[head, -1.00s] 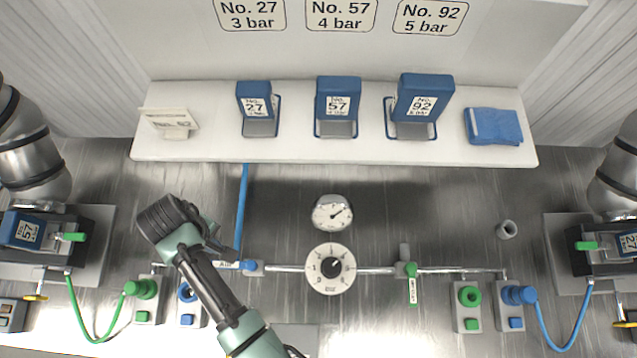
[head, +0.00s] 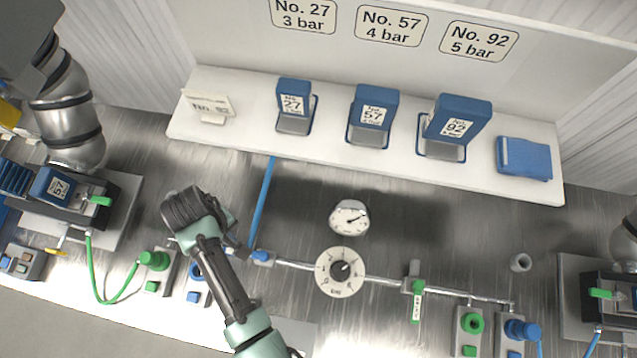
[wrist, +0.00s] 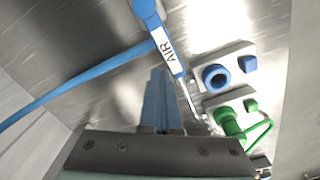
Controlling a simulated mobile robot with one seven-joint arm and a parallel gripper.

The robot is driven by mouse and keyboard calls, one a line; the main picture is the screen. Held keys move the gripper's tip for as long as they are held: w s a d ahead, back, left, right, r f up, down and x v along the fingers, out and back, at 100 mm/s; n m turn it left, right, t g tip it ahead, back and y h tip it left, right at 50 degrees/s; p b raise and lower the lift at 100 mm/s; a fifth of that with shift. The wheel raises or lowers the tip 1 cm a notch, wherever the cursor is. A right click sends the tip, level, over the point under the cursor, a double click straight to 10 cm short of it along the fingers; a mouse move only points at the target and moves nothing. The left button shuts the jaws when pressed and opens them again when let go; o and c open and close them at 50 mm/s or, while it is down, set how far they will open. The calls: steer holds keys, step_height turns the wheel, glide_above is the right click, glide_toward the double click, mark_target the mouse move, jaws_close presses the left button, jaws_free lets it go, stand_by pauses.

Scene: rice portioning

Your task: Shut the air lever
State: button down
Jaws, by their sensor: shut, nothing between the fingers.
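The air lever (wrist: 168,48) is a blue handle with a white AIR label. In the wrist view it runs down from its blue valve and lies roughly along the metal pipe. In the head view the blue valve (head: 262,258) shows left of the round dial, while my arm hides most of the lever. My gripper (wrist: 157,74) is shut and empty. Its fingertips show just beside the lever's labelled part in the wrist view; I cannot tell whether they touch it.
A blue hose (head: 264,202) rises from the valve to the shelf (head: 230,140). A gauge (head: 349,218) and dial (head: 340,272) stand to the right, with a green lever (head: 417,300) beyond. Blue and green ports (wrist: 217,77) sit close to the lever's end.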

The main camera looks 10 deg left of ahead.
steer(key=shift+s, duration=0.4)
steer(key=shift+s+r+p, duration=0.1)
steer(key=shift+s+p, duration=0.5)
steer(key=shift+s, duration=0.45)
